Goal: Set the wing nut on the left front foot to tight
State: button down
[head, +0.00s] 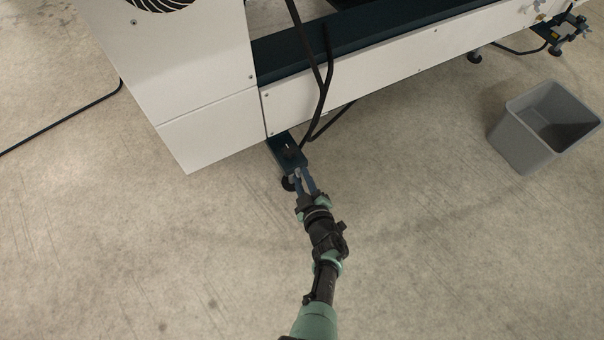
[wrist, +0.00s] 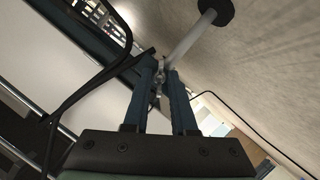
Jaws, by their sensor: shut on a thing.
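The left front foot has a dark teal bracket (head: 284,151) under the white machine's corner and a black round pad (head: 288,184) on the floor. In the wrist view its pale threaded rod (wrist: 190,42) runs to the black pad (wrist: 216,11). My gripper (head: 301,174) reaches the foot from the front. In the wrist view my gripper (wrist: 160,71) has its two blue fingers on either side of the small grey wing nut (wrist: 161,77) on the rod, shut on it. The fingers hide much of the wing nut, so its setting cannot be told.
The white machine body (head: 205,115) stands above and behind the foot. Black cables (head: 322,85) hang close behind the bracket. A grey bin (head: 522,140) stands at the right, and another foot (head: 557,46) shows far right. The floor in front is clear.

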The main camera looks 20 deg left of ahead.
jog(key=shift+w+d+m+g+y, duration=0.1)
jog(key=shift+m+g+y, duration=0.3)
jog(key=shift+m+g, duration=0.55)
jog(key=shift+d+m+g+y, duration=0.1)
jog(key=shift+m+g+y, duration=0.4)
jog(key=shift+m, duration=0.75)
jog(key=shift+a+m+b, duration=0.1)
jog(key=shift+m+b, duration=0.2)
jog(key=shift+b, duration=0.05)
jog(key=c, duration=1)
grip_release()
